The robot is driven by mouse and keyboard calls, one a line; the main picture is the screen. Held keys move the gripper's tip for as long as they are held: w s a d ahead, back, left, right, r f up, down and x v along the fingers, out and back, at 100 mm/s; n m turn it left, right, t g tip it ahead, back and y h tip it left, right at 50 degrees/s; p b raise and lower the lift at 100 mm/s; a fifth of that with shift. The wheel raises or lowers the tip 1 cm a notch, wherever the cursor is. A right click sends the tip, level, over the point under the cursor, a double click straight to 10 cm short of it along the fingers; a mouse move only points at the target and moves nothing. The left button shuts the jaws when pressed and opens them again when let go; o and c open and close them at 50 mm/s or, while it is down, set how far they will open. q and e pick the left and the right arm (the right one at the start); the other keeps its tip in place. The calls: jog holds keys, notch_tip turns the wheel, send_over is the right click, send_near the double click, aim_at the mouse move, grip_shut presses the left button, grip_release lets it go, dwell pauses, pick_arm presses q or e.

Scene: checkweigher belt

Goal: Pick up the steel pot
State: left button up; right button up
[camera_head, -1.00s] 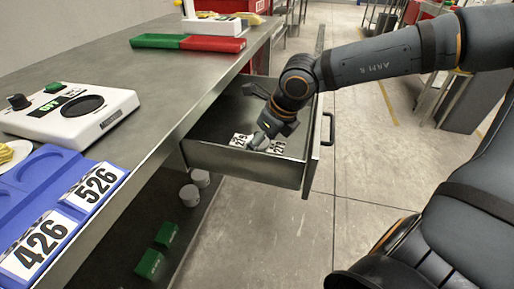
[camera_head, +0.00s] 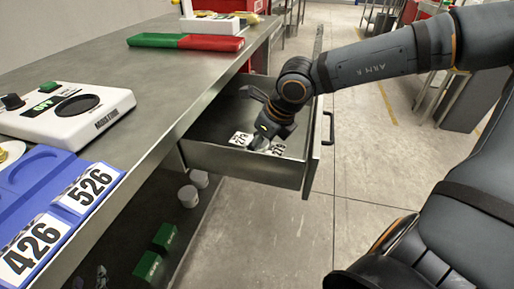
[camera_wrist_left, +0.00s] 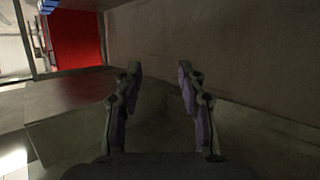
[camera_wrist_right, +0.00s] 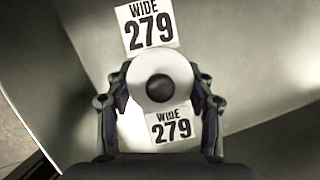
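In the right wrist view, a round pale-grey metal thing with a dark centre (camera_wrist_right: 160,68), which I take as the steel pot, lies between the fingers of my right gripper (camera_wrist_right: 159,98). The fingers stand wide at its two sides; I see no clear contact. In the head view, the arm marked R comes in from the right, and its gripper (camera_head: 262,136) points down into the open drawer (camera_head: 245,167), largely hiding the pot. My left gripper (camera_wrist_left: 158,84) is open and empty in the left wrist view; I cannot make it out clearly in the head view.
White cards marked WIDE 279 (camera_wrist_right: 150,28) lie in the drawer. Green boxes (camera_head: 148,266) and pale canisters (camera_head: 188,196) stand below.

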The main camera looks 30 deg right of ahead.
jog(key=c, duration=0.3)
jog(key=shift+r, duration=0.1)
notch_tip(320, 180, up, 2)
jog(key=shift+r+p, duration=0.25)
jog(key=shift+p, duration=0.45)
notch_tip(320, 180, up, 2)
jog(key=shift+r+p, duration=0.1)
jog(key=shift+p, duration=0.45)
pick_arm(q)
jog(key=s+f+g+p, duration=0.2)
jog(key=s+f+g, duration=0.8)
jog(key=s, duration=0.5)
notch_tip(320, 180, down, 2)
jog(key=shift+d+f+g, duration=0.1)
jog(key=shift+d+g, duration=0.15)
jog(key=shift+g, duration=0.05)
pick_arm(e)
notch_tip(320, 180, up, 5)
jog(key=shift+r, duration=0.1)
